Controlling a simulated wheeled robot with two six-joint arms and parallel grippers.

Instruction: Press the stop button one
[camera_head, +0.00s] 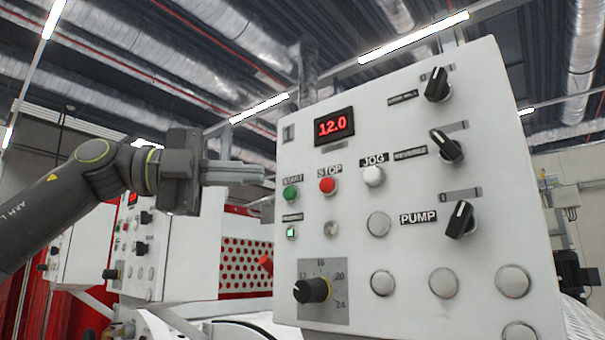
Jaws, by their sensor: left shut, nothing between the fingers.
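A white control panel (480,110) fills the right half of the view. Its red stop button (327,185) sits under the label STOP, between the green start button (291,193) and the white jog button (373,176). My left gripper (262,174) comes in from the left with its fingers shut and empty. Its fingertips point right, toward the panel, and show just left of the start button. I cannot tell how far they are from the panel face. My right gripper is not in view.
The panel also carries a red 12.0 display (334,126), black rotary switches (438,85) on the right, a dial (311,289) at lower left and several blank round caps (382,283). More white panels (89,245) stand behind my left arm.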

